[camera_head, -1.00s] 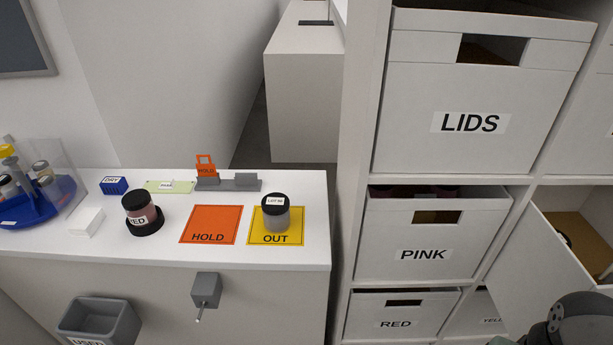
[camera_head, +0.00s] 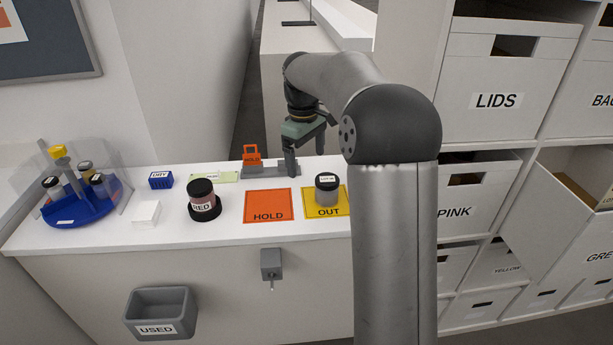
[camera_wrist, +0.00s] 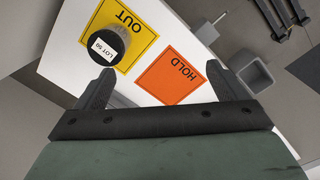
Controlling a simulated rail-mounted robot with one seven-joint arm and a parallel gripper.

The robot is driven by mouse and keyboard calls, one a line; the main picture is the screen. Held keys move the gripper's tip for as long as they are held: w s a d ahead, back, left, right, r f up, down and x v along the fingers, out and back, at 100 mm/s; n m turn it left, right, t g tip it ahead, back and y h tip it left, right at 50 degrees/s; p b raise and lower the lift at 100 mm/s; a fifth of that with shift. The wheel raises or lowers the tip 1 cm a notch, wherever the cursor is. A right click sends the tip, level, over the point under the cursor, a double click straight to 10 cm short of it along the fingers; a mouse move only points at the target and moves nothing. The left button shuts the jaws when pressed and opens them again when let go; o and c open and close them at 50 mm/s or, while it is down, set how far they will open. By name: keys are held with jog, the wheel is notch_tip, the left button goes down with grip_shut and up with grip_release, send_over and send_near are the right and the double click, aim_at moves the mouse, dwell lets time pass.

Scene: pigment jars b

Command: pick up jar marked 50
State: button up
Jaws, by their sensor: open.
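The jar marked 50 (camera_head: 327,189) has a black lid and a greyish body and stands upright on the yellow OUT mat (camera_head: 339,209). In the wrist view the white label on the jar's lid (camera_wrist: 107,45) reads "LOT 50". My gripper (camera_head: 307,155) is open and empty, above the back of the counter, behind and a little left of the jar, not touching it. In the wrist view the jar lies beyond the left fingertip, and the orange HOLD mat (camera_wrist: 170,77) lies between and beyond the fingers (camera_wrist: 160,72).
A RED jar (camera_head: 203,204) stands left of the HOLD mat. A grey holder with an orange tag (camera_head: 252,157) is at the counter's back. A blue rack of jars (camera_head: 82,205) is at far left. Shelves with bins (camera_head: 498,101) stand at right.

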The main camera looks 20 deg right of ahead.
jog(key=n, duration=0.1)
send_near(329, 178)
jog(key=shift+y, duration=0.3)
jog(key=f, duration=0.2)
jog(key=f+p, duration=0.1)
jog(key=f, duration=0.4)
jog(key=shift+s+d+f, duration=0.1)
jog(key=shift+d+f, duration=0.2)
jog(key=shift+s+a+f+p, duration=0.15)
jog(key=shift+f+p, duration=0.15)
jog(key=shift+f, duration=0.7)
jog(key=shift+w+a+f+p, duration=0.1)
jog(key=shift+f+p, duration=0.25)
jog(key=shift+f, duration=0.6)
jog(key=shift+s+a+f+p, duration=0.15)
jog(key=shift+f+p, duration=0.15)
jog(key=shift+f, duration=0.7)
jog(key=shift+w, duration=0.1)
jog(key=c, duration=1.1)
